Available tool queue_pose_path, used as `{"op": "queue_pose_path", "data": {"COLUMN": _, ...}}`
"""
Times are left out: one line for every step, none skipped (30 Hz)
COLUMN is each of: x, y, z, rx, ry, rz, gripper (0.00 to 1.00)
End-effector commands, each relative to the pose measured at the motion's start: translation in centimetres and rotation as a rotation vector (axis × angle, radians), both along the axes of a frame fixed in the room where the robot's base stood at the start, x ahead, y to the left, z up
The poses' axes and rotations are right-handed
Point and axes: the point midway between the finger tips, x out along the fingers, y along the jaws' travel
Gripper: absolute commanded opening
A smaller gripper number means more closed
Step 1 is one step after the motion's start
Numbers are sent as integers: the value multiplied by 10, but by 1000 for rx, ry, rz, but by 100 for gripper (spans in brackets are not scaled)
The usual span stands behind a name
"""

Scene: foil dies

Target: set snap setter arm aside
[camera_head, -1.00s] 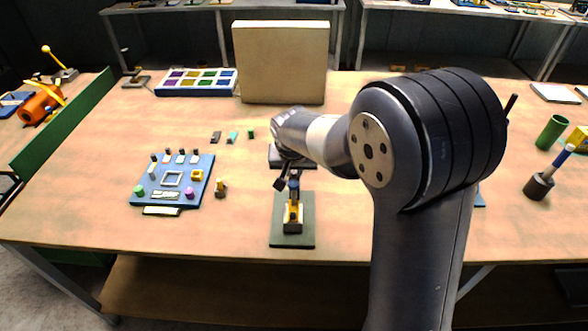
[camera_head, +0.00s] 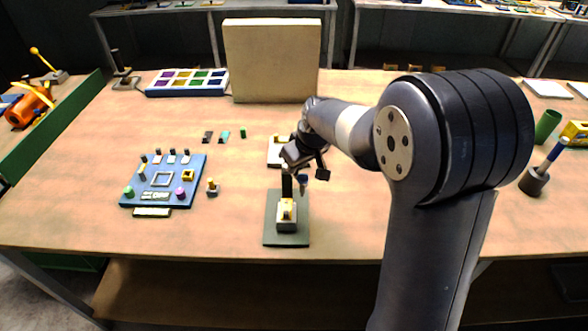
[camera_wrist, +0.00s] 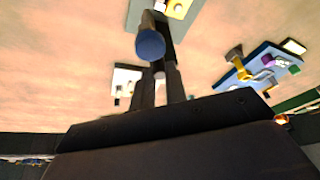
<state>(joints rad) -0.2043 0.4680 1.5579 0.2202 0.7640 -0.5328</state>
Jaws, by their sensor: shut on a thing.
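The snap setter is on the table near its front edge, with a dark green base plate (camera_head: 287,240), a pale block with a yellow part (camera_head: 287,215) and an upright black post (camera_head: 287,187). My gripper (camera_head: 303,172) is above and behind the block, shut on the setter arm. The arm's blue rounded end (camera_wrist: 150,45) shows large at the fingers in the wrist view; a small dark blue end (camera_head: 302,181) shows in the head view. The fingers hide most of the arm. Whether it still touches the post cannot be told.
A blue board (camera_head: 187,199) with small parts lies to the left, with a small brass-coloured piece (camera_head: 212,188) beside it. A white tray (camera_head: 274,158) lies just behind my gripper. A large beige box (camera_head: 272,62) stands at the back. The table's front middle-left is clear.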

Motion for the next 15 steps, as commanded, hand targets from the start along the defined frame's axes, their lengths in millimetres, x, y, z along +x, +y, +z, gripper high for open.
{"op": "queue_pose_path", "data": {"x": 3, "y": -3, "z": -3, "rx": 2, "ry": -5, "rz": 40, "gripper": 0}}
{"op": "queue_pose_path", "data": {"x": 4, "y": -4, "z": -3, "rx": 1, "ry": -4, "rz": 66, "gripper": 0}}
{"op": "queue_pose_path", "data": {"x": 5, "y": -5, "z": -3, "rx": 1, "ry": -4, "rz": 105, "gripper": 0}}
{"op": "queue_pose_path", "data": {"x": 6, "y": -6, "z": -3, "rx": 1, "ry": -4, "rz": 134, "gripper": 0}}
{"op": "queue_pose_path", "data": {"x": 7, "y": -7, "z": -3, "rx": 1, "ry": -6, "rz": 162, "gripper": 0}}
{"op": "queue_pose_path", "data": {"x": 8, "y": -8, "z": -3, "rx": 1, "ry": -5, "rz": 201, "gripper": 0}}
{"op": "queue_pose_path", "data": {"x": 9, "y": -9, "z": -3, "rx": 1, "ry": -5, "rz": 230, "gripper": 0}}
{"op": "queue_pose_path", "data": {"x": 10, "y": -10, "z": -2, "rx": 2, "ry": -6, "rz": 258, "gripper": 0}}
{"op": "queue_pose_path", "data": {"x": 11, "y": -11, "z": -2, "rx": 1, "ry": -5, "rz": 297, "gripper": 0}}
{"op": "queue_pose_path", "data": {"x": 13, "y": -12, "z": -2, "rx": 0, "ry": -5, "rz": 326, "gripper": 0}}
{"op": "queue_pose_path", "data": {"x": 14, "y": -12, "z": -2, "rx": 0, "ry": -5, "rz": 354, "gripper": 0}}
{"op": "queue_pose_path", "data": {"x": 15, "y": -13, "z": -2, "rx": 1, "ry": -4, "rz": 391, "gripper": 0}}
{"op": "queue_pose_path", "data": {"x": 16, "y": -14, "z": -2, "rx": 0, "ry": -4, "rz": 420, "gripper": 0}}
{"op": "queue_pose_path", "data": {"x": 17, "y": -14, "z": -1, "rx": 0, "ry": -4, "rz": 449, "gripper": 0}}
{"op": "queue_pose_path", "data": {"x": 19, "y": -15, "z": -1, "rx": -1, "ry": -4, "rz": 487, "gripper": 0}}
